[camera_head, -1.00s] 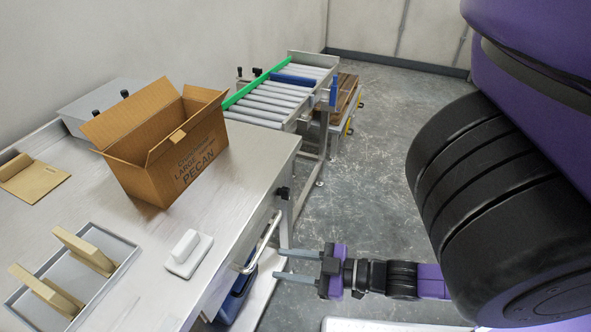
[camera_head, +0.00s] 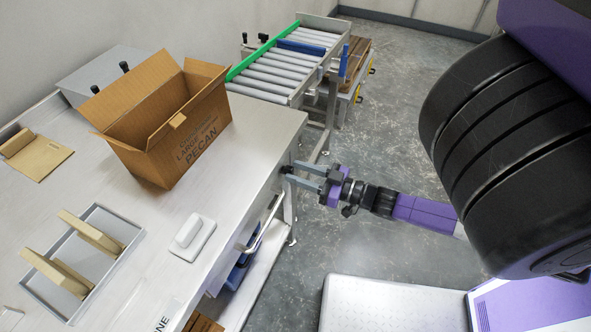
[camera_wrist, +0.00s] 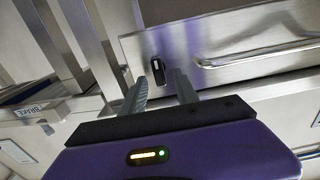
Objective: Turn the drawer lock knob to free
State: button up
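The drawer lock knob (camera_wrist: 156,70) is a small black knob on the steel drawer front (camera_wrist: 225,40), left of the bar handle (camera_wrist: 255,56) in the wrist view. It looks upright there. In the head view the knob (camera_head: 285,169) is a dark spot at the table's right side, partly hidden by the fingers. My gripper (camera_head: 290,172) is open, its two grey fingers pointing at the knob. In the wrist view my gripper (camera_wrist: 160,80) has the knob just beyond and between its fingertips. I cannot tell whether the tips reach around it.
An open cardboard box (camera_head: 170,125), a white block on a plate (camera_head: 193,236) and a divided tray (camera_head: 80,262) stand on the steel table. A roller conveyor (camera_head: 285,70) is behind.

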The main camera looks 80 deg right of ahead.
jog(key=shift+w+d, duration=0.1)
jog(key=shift+w, duration=0.45)
grip_shut()
